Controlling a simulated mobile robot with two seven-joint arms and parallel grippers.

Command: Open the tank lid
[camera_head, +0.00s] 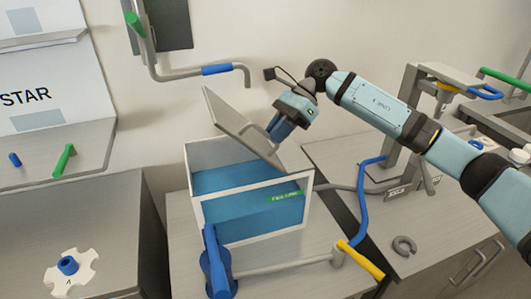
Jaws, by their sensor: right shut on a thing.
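The tank (309,213) is a box with white edges and blue contents, standing on the middle cabinet. Its grey lid (228,116) is tilted up steeply over the tank's back part, so the inside shows from above. My right gripper (278,128) reaches in from the right and is shut on the lid near its right side. The fingertips are partly hidden, so the exact grip is hard to see. My left gripper is not in view.
A blue valve post (217,270) and a yellow handle (361,260) stand before the tank. A wall pipe with a blue sleeve (217,69) hangs above. A white gear-shaped piece (78,278) lies at left.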

